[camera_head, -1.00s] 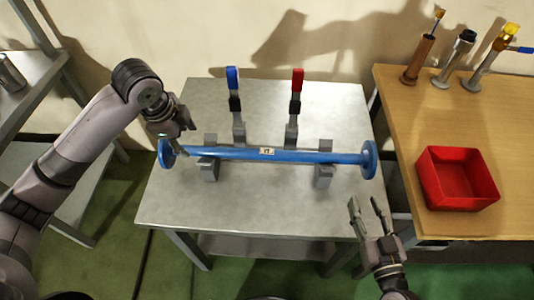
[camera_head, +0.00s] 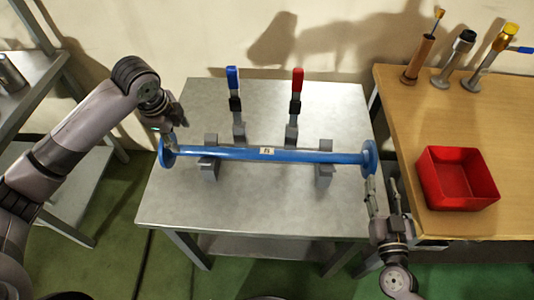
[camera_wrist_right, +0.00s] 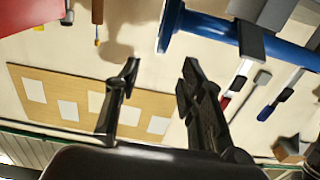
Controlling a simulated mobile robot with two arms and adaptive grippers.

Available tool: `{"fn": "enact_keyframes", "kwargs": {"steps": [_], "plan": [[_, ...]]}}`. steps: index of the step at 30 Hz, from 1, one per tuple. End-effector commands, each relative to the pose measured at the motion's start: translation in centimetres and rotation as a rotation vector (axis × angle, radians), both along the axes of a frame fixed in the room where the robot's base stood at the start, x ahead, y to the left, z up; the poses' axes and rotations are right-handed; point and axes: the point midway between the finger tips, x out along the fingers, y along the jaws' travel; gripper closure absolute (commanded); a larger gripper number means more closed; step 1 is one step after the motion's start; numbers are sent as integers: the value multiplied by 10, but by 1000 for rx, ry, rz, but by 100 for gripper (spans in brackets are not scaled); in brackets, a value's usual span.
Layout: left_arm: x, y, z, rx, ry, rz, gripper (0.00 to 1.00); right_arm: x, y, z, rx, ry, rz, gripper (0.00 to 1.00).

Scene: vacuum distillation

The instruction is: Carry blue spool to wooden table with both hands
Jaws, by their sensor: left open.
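The blue spool (camera_head: 292,155), a long tube with a round flange at each end, lies level across two grey supports on the metal table. My left gripper (camera_head: 168,134) is at the spool's left end, by the left flange (camera_head: 167,152); it is open, and its fingertips are partly hidden. My right gripper (camera_head: 382,184) is open and empty, just below the right flange (camera_head: 370,158). In the right wrist view the open fingers (camera_wrist_right: 158,75) are apart, with the spool's end (camera_wrist_right: 205,27) above them. The wooden table (camera_head: 420,110) stands at the right.
A red bin (camera_head: 456,178) sits on the wooden table, with several tools (camera_head: 455,59) at its back. Two upright clamp handles, blue (camera_head: 233,80) and red (camera_head: 297,82), stand behind the spool. A metal shelf (camera_head: 40,110) is at the far left.

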Motion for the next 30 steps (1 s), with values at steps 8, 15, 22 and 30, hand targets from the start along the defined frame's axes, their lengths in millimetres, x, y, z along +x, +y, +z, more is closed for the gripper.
{"fn": "enact_keyframes", "kwargs": {"steps": [8,15,22,30], "plan": [[13,-1,-57,-1,5,1,49,58,0,1,2,-3,-1,63],[23,-1,-96,-1,3,1,49,98,1,0,1,-1,1,63],[28,0,-113,0,0,0,49,116,1,0,1,0,1,63],[29,0,-115,0,0,0,49,118,0,0,1,0,1,63]]}}
